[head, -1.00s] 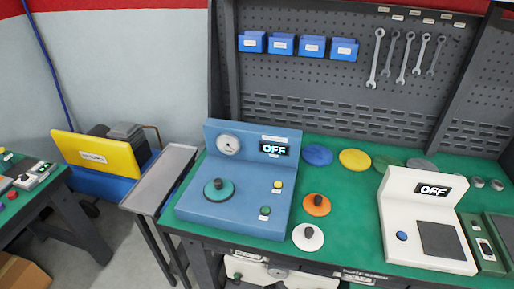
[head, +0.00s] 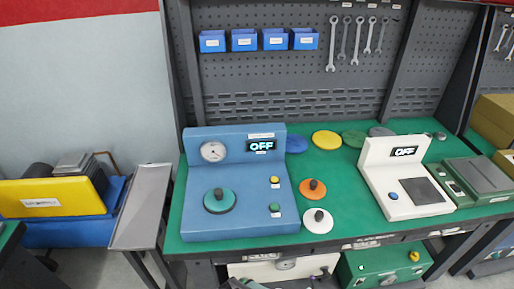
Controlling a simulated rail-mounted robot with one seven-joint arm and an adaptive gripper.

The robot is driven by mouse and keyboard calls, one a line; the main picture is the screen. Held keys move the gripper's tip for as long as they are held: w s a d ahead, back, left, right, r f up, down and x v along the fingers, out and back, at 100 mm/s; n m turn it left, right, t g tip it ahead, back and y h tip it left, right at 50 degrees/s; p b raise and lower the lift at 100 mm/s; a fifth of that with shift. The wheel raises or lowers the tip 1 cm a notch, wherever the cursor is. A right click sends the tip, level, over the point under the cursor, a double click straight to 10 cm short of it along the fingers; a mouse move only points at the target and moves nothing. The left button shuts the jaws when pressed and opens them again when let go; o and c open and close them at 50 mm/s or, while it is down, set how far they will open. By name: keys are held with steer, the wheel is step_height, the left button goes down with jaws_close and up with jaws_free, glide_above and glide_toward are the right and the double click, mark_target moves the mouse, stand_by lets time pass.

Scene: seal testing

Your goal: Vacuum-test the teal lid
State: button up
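The teal lid (head: 221,201) with a dark knob sits flat on the left part of the blue vacuum tester (head: 240,223). The tester has a round gauge (head: 213,151), a display (head: 262,146) reading OFF, a yellow button (head: 274,180) and a green button (head: 274,207). Both buttons have small labels too small to read.
An orange lid (head: 304,192) and a white lid (head: 325,221) lie right of the tester. Blue, yellow, green and grey discs lie behind. A white device (head: 386,206) reading OFF stands further right. A narrow grey side table (head: 144,205) stands left.

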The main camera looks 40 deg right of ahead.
jaws_close()
stand_by(1.1)
